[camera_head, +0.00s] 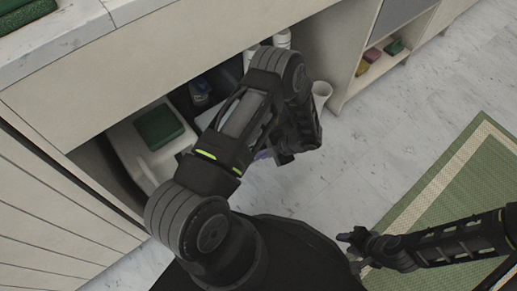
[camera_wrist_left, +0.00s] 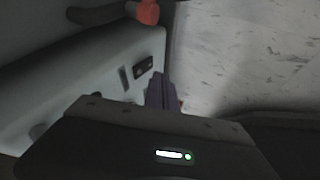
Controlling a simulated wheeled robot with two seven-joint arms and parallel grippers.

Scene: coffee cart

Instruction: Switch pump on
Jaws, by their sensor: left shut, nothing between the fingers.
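In the left wrist view a pale box-shaped unit, seemingly the pump (camera_wrist_left: 95,72), has a small black rocker switch (camera_wrist_left: 143,68) on its end face. I cannot read the switch's position. A grey slot sits beside the switch. My left gripper (camera_wrist_left: 161,90) is shut and empty, with its purple fingertips just below and right of the switch; contact cannot be told. In the head view my left gripper (camera_head: 263,154) reaches down by the open cabinet, and my arm hides the switch area. My right gripper (camera_head: 347,249) hangs empty over the floor, its fingers apart.
The open cabinet holds a white container (camera_head: 127,140), a green block (camera_head: 158,127) and bottles (camera_head: 282,39). A white cup-like bin (camera_head: 321,90) stands right of my left arm. An orange-red knob (camera_wrist_left: 147,12) is above the switch. Floor and green mat (camera_head: 455,185) lie clear at right.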

